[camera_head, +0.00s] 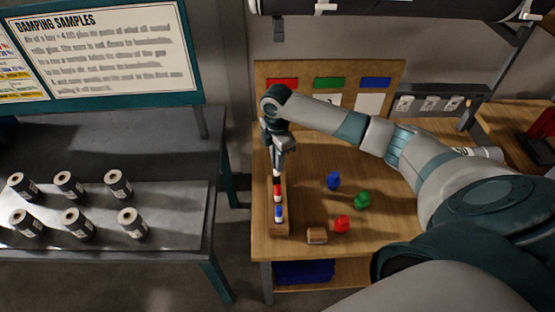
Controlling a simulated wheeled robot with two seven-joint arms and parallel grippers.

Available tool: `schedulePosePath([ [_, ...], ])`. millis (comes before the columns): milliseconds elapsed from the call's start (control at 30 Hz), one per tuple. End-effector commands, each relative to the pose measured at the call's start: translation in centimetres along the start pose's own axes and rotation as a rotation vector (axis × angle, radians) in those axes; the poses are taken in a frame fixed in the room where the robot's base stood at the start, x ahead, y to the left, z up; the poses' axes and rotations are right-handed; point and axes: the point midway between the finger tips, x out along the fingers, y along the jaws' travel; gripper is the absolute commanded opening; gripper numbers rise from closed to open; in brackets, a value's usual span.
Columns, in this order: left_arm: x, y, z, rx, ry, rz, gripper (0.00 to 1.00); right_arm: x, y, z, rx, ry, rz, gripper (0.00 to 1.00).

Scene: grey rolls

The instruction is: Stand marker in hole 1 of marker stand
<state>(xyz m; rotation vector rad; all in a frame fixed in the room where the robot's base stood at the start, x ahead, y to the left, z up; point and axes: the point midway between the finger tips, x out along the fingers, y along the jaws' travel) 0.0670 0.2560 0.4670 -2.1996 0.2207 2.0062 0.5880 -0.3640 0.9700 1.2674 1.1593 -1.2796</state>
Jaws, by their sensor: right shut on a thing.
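The marker stand (279,230) is a narrow wooden block near the left edge of the wooden table. Markers with red (277,189) and blue (279,212) parts show in a row along it. My right gripper (279,161) is above the far end of the stand, pointing down. It is shut on a thin marker that is mostly hidden by the fingers; its colour is unclear. I cannot tell whether its lower end is in a hole or above the stand. My left gripper is not in view.
Blue (333,181), green (362,201) and red (342,223) small objects lie right of the stand, with a wooden block (317,236) near the front edge. A board (330,75) with coloured labels stands behind. Several grey rolls (78,224) stand on the left bench.

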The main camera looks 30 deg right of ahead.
Motion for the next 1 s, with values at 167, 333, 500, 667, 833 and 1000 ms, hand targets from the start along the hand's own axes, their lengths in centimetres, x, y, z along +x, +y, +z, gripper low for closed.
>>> schedulePosePath([
  [167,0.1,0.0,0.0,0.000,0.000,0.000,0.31,0.4,0.0,0.0,0.000,0.000,0.000,0.00],
  [333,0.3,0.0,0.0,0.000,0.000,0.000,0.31,0.8,0.0,0.0,0.000,0.000,0.000,0.00],
  [500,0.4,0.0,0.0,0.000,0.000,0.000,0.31,1.1,0.0,0.0,0.000,0.001,0.000,0.00],
  [667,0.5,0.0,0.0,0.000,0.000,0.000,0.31,1.5,0.0,0.0,0.000,0.001,0.000,0.00],
  [833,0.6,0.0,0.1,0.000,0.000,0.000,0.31,1.8,0.0,0.0,0.000,0.001,0.000,0.00],
  [1000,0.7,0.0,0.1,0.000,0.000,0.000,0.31,2.1,0.0,-0.1,0.000,0.001,0.000,0.00],
])
